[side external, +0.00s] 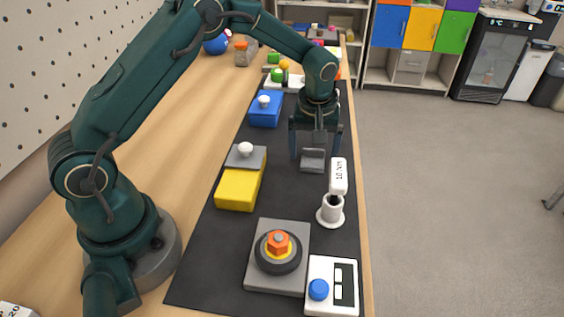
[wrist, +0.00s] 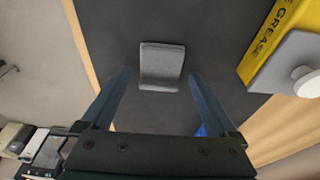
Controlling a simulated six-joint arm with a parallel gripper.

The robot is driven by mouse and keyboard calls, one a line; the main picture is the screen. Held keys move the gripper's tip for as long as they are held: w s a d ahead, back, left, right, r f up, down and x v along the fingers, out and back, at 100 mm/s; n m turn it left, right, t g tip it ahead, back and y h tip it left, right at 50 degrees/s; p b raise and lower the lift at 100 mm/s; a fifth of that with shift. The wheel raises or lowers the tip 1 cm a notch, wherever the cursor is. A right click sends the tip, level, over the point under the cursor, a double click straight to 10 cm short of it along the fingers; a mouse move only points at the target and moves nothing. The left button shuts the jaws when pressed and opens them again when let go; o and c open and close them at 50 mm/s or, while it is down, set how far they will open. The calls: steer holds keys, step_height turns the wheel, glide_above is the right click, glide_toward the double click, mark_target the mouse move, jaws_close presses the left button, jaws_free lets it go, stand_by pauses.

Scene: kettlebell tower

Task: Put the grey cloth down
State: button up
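The grey cloth (side external: 313,161) is a small folded piece at the right part of the dark work mat (side external: 285,196). In the wrist view the cloth (wrist: 161,67) appears to lie on the mat, with a raised fold across it. My gripper (side external: 314,150) is just above the cloth and points down. In the wrist view my gripper (wrist: 158,74) has its two fingers spread wide, with a visible gap on each side of the cloth. Nothing is held between them. Exact fingertip height above the mat cannot be told.
A yellow grease box (side external: 238,188) with a grey, white-knobbed top stands left of the cloth. A blue box (side external: 265,110) lies behind. A white torque tool stands in a holder (side external: 331,211) in front right. A grey base with an orange nut (side external: 278,245) and a blue-button device (side external: 332,286) are nearer.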

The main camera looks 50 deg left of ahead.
mark_target(311, 168)
steer(key=v, duration=1.2)
steer(key=s+r+m+t+h, duration=0.1)
steer(key=s+r+m, duration=0.15)
steer(key=s, duration=0.25)
steer(key=s+r+m+t, duration=0.1)
steer(key=s+r+m, duration=0.1)
steer(key=s+r, duration=0.25)
steer(key=s+d+f+m+t, duration=0.1)
steer(key=s+f+m, duration=0.3)
steer(key=s, duration=0.7)
steer(key=shift+d+t+h, duration=0.3)
steer(key=shift+d+h, duration=0.1)
steer(key=shift+d, duration=0.05)
steer(key=shift+o, duration=0.4)
steer(key=shift+f+m, duration=0.1)
steer(key=shift+m, duration=0.15)
